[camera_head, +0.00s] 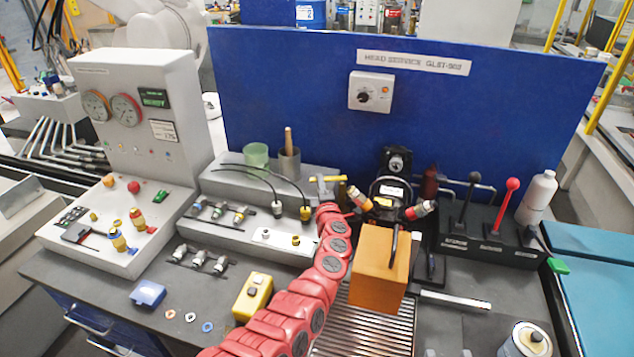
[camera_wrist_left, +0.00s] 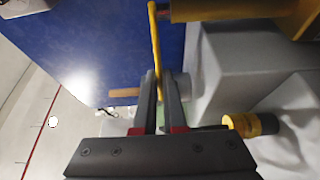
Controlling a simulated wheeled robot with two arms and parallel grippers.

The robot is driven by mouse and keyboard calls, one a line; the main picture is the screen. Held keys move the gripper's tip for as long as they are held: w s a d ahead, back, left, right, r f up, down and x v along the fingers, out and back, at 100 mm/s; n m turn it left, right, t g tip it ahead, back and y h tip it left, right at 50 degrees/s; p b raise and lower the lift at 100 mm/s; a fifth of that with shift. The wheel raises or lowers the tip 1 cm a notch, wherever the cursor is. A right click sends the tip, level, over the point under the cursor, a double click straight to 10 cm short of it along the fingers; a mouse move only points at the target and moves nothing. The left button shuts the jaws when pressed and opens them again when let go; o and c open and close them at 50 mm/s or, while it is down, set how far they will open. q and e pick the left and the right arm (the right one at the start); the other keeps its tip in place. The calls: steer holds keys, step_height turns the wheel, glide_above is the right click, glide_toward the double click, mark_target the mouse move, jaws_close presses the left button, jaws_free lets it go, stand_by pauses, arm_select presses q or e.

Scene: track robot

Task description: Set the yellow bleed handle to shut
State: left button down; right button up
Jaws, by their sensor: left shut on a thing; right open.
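The yellow bleed handle (camera_head: 325,179) is small in the head view, above the rear of the grey block on the bench. In the left wrist view it is a thin yellow bar (camera_wrist_left: 155,45) running up from between my fingers to a brown and yellow fitting. My left gripper (camera_wrist_left: 162,85) is shut on the bar's lower end. In the head view the red left arm reaches up from the bottom, and its gripper (camera_head: 328,193) is small and partly hidden at the handle. My right gripper does not show.
An orange box (camera_head: 379,268) stands right of the left arm, over a metal grate. A yellow-capped fitting (camera_head: 305,212) and black hoses lie just left of the arm's tip. A blue panel (camera_head: 280,90) stands behind. Black and red levers (camera_head: 508,195) stand at right.

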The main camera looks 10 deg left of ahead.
arm_select(q)
steer(key=shift+f, duration=0.15)
steer(key=c, duration=1)
jaws_free()
steer(key=shift+s, duration=0.1)
